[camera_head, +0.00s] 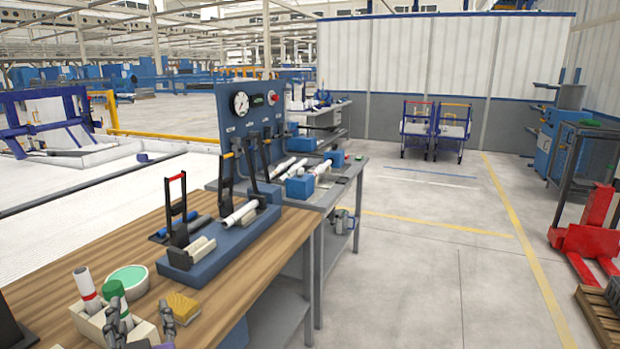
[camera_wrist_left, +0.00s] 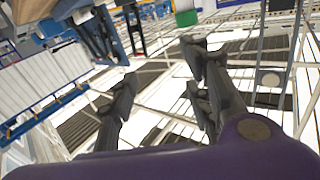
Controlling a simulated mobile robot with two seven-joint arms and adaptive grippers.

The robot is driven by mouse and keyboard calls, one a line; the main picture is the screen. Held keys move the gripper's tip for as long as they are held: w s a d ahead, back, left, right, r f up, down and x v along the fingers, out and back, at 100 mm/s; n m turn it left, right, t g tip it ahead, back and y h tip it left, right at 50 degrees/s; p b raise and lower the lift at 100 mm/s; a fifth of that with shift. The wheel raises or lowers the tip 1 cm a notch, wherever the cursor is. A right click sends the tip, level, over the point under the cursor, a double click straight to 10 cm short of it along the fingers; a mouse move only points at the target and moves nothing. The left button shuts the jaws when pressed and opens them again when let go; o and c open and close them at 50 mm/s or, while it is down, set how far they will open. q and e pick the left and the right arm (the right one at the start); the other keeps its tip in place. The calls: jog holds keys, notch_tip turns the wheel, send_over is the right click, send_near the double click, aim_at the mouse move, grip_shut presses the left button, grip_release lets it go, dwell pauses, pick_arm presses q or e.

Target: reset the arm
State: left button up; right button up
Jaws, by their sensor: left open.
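My left gripper (camera_head: 141,328) is at the bottom left of the head view, in front of the beige holder (camera_head: 92,322) at the near end of the wooden bench. In the left wrist view its dark fingers (camera_wrist_left: 162,85) are spread apart with nothing between them. A white bottle with a red band (camera_head: 88,289) and a green-capped bottle (camera_head: 115,293) stand in the holder; the gripper partly hides the second. A green-and-white object (camera_wrist_left: 186,12) shows beyond the fingers in the wrist view. My right gripper is not in view.
A bowl with green contents (camera_head: 128,277) and a yellow sponge (camera_head: 184,306) lie close to the left gripper. A blue fixture (camera_head: 225,243) with pale pipes and upright levers stands farther along the wooden bench (camera_head: 50,257). Open floor (camera_head: 410,270) lies right of the bench.

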pick_arm(q)
jog(key=w+d+f+m+h+p, duration=0.2)
jog(key=d+f+m+h, duration=0.15)
jog(key=f, duration=0.35)
jog(key=s+d+f+m+g+h+p, duration=0.1)
jog(key=s+d+f+h+p, duration=0.1)
jog(key=s+d+f, duration=0.3)
jog(key=s+f+m+g+h+p, duration=0.1)
jog(key=s+f+h, duration=0.15)
jog(key=f, duration=0.45)
jog(key=s+f+g+p, duration=0.1)
jog(key=s+f, duration=0.3)
jog(key=s, duration=0.4)
jog(key=s+f+g+h+p, duration=0.1)
jog(key=s+f, duration=0.3)
jog(key=s, duration=0.4)
jog(key=s+f+g+p, duration=0.3)
jog(key=s+f, duration=0.1)
jog(key=s, duration=0.5)
jog(key=shift+a, duration=0.25)
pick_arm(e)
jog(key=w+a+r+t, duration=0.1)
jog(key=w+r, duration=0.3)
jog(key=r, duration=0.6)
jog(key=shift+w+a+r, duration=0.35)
